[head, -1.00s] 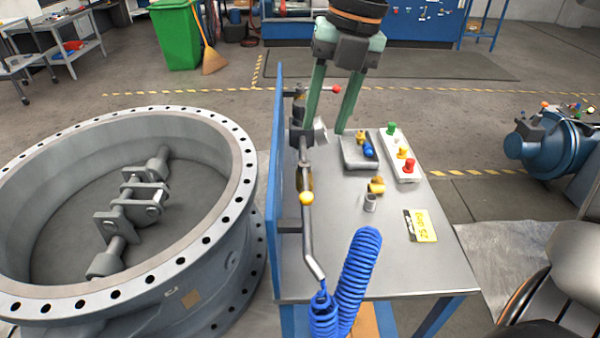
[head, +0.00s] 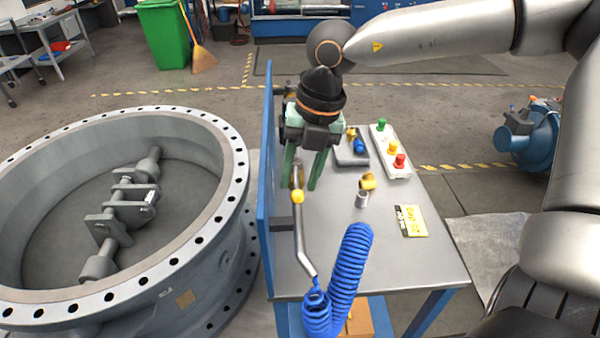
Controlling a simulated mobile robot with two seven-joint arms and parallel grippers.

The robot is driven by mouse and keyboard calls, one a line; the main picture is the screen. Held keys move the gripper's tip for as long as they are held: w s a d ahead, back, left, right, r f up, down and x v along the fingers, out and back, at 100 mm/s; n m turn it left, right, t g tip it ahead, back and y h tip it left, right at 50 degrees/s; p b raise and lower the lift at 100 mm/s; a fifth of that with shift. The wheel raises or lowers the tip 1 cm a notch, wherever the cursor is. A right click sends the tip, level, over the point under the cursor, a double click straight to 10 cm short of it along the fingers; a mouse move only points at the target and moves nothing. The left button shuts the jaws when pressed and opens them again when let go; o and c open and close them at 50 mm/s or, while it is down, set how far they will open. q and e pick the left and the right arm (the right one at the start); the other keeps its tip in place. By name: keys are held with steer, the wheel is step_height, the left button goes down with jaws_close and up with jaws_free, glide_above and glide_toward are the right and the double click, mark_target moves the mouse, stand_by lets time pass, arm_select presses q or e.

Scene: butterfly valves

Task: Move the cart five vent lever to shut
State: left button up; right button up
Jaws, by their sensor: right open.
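The cart (head: 430,265) has a grey metal top and a blue upright panel (head: 265,215) along its left side. A grey pipe (head: 302,245) runs beside the panel, with a yellow knob (head: 298,196) on it. I cannot tell for sure which part is the vent lever. My right gripper (head: 299,187) points down with its green fingers open. In the picture the fingers lie either side of the pipe just above the yellow knob; contact is not clear. The gripper hides the upper pipework and the red-tipped handle. My left gripper is not in view.
A coiled blue hose (head: 348,270) rises at the cart's front. A box with green, yellow and red buttons (head: 391,152), a small brass fitting (head: 367,182) and a yellow card (head: 411,221) are on the top. A large flanged valve ring (head: 215,255) stands left.

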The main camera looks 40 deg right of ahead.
steer(key=shift+c, duration=0.2)
jaws_close()
stand_by(1.1)
